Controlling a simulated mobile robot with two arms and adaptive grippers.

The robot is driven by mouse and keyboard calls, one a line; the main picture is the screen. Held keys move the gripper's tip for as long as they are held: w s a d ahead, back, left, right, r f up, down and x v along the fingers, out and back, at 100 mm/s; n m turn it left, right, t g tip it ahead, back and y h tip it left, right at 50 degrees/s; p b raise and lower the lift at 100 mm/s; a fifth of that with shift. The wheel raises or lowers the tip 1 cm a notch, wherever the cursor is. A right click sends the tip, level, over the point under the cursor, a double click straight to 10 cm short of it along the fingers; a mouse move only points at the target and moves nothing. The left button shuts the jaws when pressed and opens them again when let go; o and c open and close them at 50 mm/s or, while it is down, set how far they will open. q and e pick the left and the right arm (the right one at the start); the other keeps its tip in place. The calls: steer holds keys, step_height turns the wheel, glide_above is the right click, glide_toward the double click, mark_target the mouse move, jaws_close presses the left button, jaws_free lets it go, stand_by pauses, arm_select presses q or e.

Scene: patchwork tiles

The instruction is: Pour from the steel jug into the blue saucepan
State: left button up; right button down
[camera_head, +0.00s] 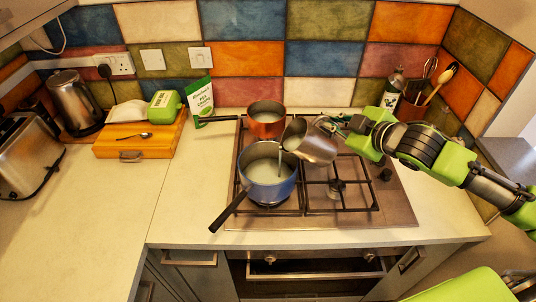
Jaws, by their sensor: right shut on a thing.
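The steel jug (312,141) is tilted to the left, its mouth over the blue saucepan (269,190). A pale stream runs from its lip down into the saucepan. The saucepan stands on the front left of the hob, with pale liquid inside and its dark handle pointing to the front left. My right gripper (338,126) comes in from the right and is shut on the jug at its right side, where the handle is largely hidden by the fingers. My left gripper is not in view.
A copper pan (266,122) stands behind the saucepan on the hob (390,207). A utensil pot (411,107) and a bottle (392,88) stand at the back right. A wooden box (140,149), kettle (76,105) and toaster (24,155) are left. The front left worktop is clear.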

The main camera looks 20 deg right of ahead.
steer(key=shift+a+r+p, duration=0.3)
steer(key=shift+r+p, duration=0.05)
stand_by(1.1)
steer(key=shift+d+f+b, duration=0.55)
steer(key=shift+f+b, duration=0.2)
steer(key=shift+b, duration=0.15)
steer(key=shift+s+d+m+y, duration=0.15)
steer(key=shift+d+m+y, duration=0.15)
steer(key=shift+m, duration=0.1)
steer(key=shift+d+r+t+y, duration=0.2)
steer(key=shift+t+y, duration=0.1)
steer(key=shift+d+f+m+p, duration=0.15)
steer(key=shift+d+m+p, duration=0.2)
steer(key=shift+m+p, duration=0.25)
steer(key=s+d+f+m+t+y+b, duration=0.1)
steer(key=d+f+m+t+y+b, duration=0.2)
steer(key=f, duration=0.6)
steer(key=shift+d+m+y+b, duration=0.3)
steer(key=shift+d+m+b, duration=0.8)
steer(key=shift+d+b, duration=0.6)
